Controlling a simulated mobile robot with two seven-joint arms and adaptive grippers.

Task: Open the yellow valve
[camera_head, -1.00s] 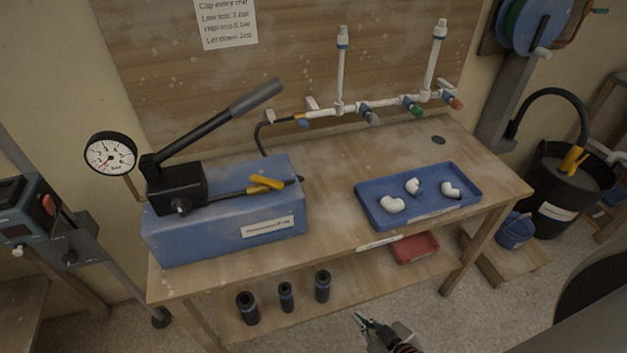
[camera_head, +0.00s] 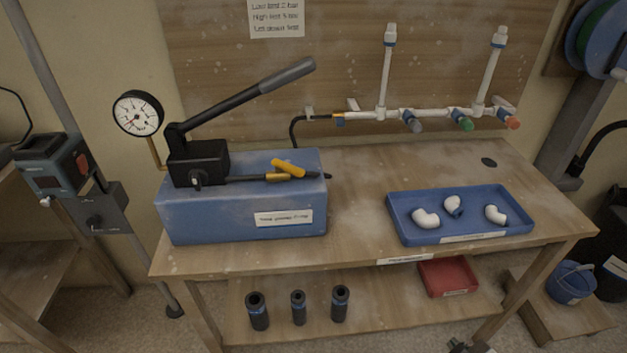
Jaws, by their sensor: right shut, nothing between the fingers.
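The yellow valve handle (camera_head: 288,168) sits on a brass fitting on top of the blue pump box (camera_head: 240,215), on the left half of the wooden bench. The handle lies at a slant across the line of the fitting. The black pump lever (camera_head: 245,97) rises above it to the right, and a round gauge (camera_head: 138,114) stands at the left. My right gripper (camera_head: 462,346) shows only in part at the bottom edge, low in front of the bench and well away from the valve. It is shut and empty. My left gripper is not in view.
A blue tray (camera_head: 399,231) with white elbow fittings lies on the bench's right half. White pipework (camera_head: 435,113) with coloured taps runs along the back board. Black cylinders (camera_head: 298,307) and a red tray (camera_head: 447,278) are on the lower shelf. The bench top between box and tray is clear.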

